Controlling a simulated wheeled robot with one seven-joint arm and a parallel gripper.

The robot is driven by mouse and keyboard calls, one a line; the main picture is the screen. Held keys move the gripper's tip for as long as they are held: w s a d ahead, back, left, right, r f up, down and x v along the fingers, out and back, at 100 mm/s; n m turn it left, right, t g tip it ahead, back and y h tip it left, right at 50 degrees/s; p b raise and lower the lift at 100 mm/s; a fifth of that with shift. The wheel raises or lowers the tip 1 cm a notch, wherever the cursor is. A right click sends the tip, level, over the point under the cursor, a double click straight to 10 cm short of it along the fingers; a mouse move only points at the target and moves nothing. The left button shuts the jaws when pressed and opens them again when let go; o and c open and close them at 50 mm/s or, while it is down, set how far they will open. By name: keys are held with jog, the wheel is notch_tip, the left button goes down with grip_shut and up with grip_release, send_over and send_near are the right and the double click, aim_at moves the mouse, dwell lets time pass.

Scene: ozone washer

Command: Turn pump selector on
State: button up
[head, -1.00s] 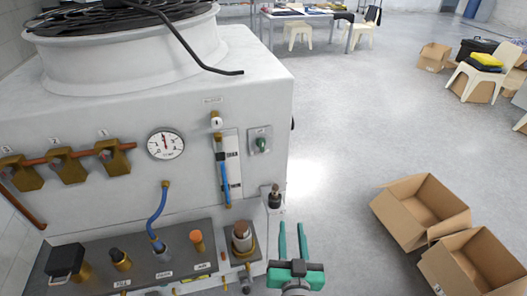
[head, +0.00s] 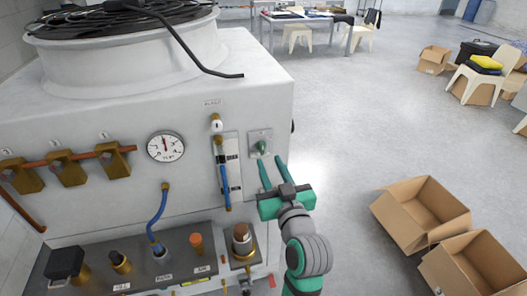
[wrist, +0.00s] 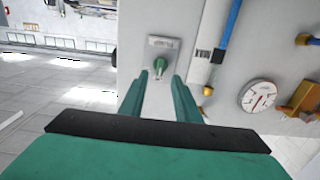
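The pump selector is a green knob (head: 262,147) on a small grey plate (head: 252,137) on the machine's front panel, near its right edge. In the wrist view the knob (wrist: 159,66) shows ahead, between the lines of my two fingers. My gripper (head: 273,170) has its green fingers spread apart and holds nothing. The fingertips are just below the knob in the head view. I cannot tell whether they touch it. The wrist view shows the open gripper (wrist: 158,80) pointing at the plate. The label on the plate is too small to read.
A blue tube (head: 224,180) and a round gauge (head: 166,146) are left of the selector. A ledge with fittings (head: 178,262) juts out below. Open cardboard boxes (head: 420,212) lie on the floor at right. The floor between is clear.

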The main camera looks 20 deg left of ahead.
aim_at(263, 149)
jog(key=x, duration=0.6)
jog(key=shift+w+a, duration=0.25)
jog(key=shift+a, duration=0.05)
jog(key=shift+c, duration=0.6)
jog(key=c, duration=0.6)
